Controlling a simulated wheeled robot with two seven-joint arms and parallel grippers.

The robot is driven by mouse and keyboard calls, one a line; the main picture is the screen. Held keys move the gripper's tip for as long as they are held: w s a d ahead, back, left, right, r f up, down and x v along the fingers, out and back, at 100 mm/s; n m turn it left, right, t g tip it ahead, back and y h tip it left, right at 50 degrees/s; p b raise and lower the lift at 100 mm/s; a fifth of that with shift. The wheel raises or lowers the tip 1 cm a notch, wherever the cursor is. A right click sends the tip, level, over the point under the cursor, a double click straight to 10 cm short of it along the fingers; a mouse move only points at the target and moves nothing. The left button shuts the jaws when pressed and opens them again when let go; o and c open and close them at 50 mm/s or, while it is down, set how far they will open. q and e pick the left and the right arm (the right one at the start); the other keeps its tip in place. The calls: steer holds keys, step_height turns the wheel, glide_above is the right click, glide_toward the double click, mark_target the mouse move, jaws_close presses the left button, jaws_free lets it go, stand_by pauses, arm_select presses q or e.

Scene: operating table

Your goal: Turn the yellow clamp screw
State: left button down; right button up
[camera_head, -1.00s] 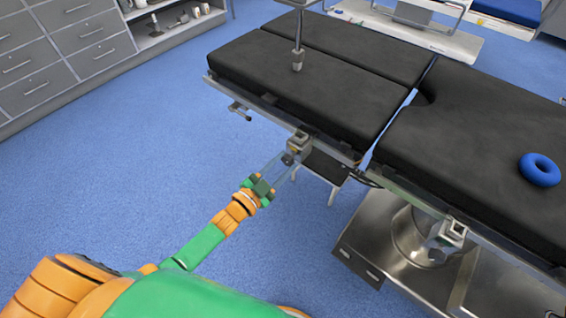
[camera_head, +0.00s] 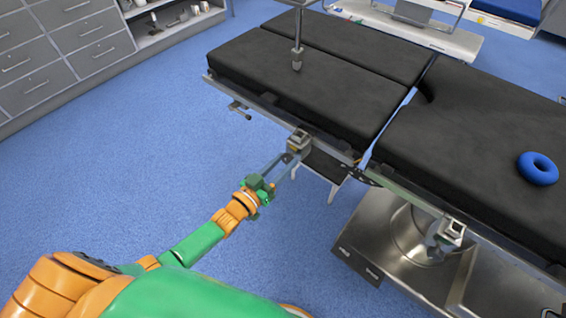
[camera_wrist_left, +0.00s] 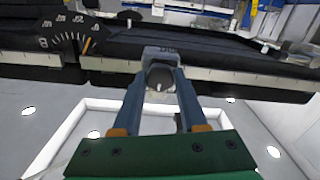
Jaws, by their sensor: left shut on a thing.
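A metal clamp (camera_head: 298,141) sits on the side rail of the operating table. It also shows in the wrist view (camera_wrist_left: 162,52). Its screw knob (camera_wrist_left: 160,77) looks dark and rounded there, with a light spot; I cannot make out yellow on it. My left gripper (camera_head: 289,157) reaches the clamp from the lower left. In the wrist view the two grey-blue fingers of my left gripper (camera_wrist_left: 160,81) stand on either side of the knob and are shut on it. The fingers partly hide the knob's sides. My right gripper is not in view.
The operating table (camera_head: 300,88) has black pads and a metal side rail. A second clamp (camera_head: 450,231) is on the rail at the right. A blue ring (camera_head: 538,169) lies on the pad. A scale dial (camera_wrist_left: 72,36) is left of the clamp. Blue floor is clear at left.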

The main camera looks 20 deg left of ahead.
arm_select(q)
steer(key=shift+f+n, duration=0.1)
steer(key=shift+n, duration=0.2)
steer(key=shift+c, duration=2.2)
jaws_free()
steer(key=p+v, duration=0.1)
steer(key=v, duration=0.6)
